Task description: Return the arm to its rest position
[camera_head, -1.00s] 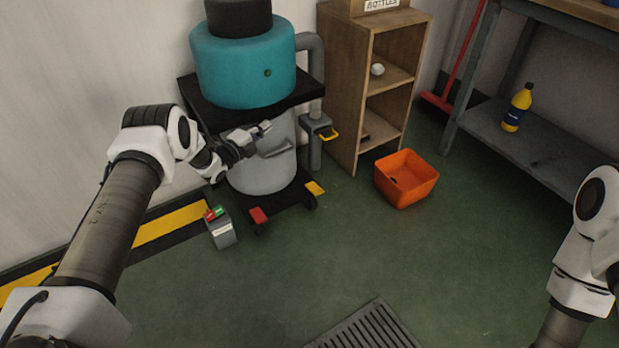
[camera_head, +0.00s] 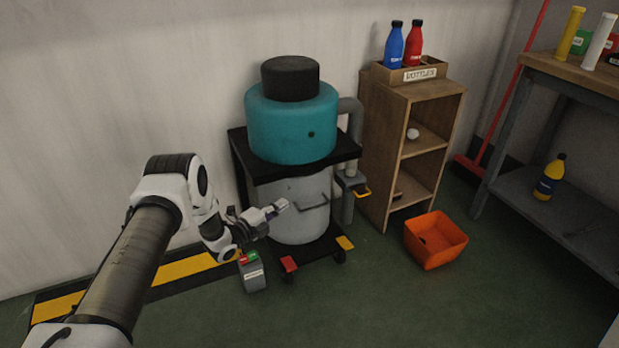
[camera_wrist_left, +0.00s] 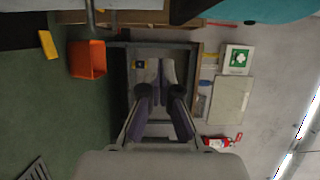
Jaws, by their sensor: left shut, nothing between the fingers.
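My left arm reaches in from the left in the head view. My left gripper (camera_head: 278,208) is in front of the grey drum of the teal machine (camera_head: 290,125), with its fingers together and nothing between them. In the left wrist view my left gripper (camera_wrist_left: 160,88) shows its two fingers meeting at the tips, empty. Whether the fingers touch the drum cannot be told from the head view. My right arm and gripper are not in view.
A small box with red and green buttons (camera_head: 253,273) stands on the floor below the gripper. A wooden shelf (camera_head: 375,150), an orange bin (camera_head: 436,252) and a workbench (camera_head: 560,75) stand to the right. Green floor in front is clear.

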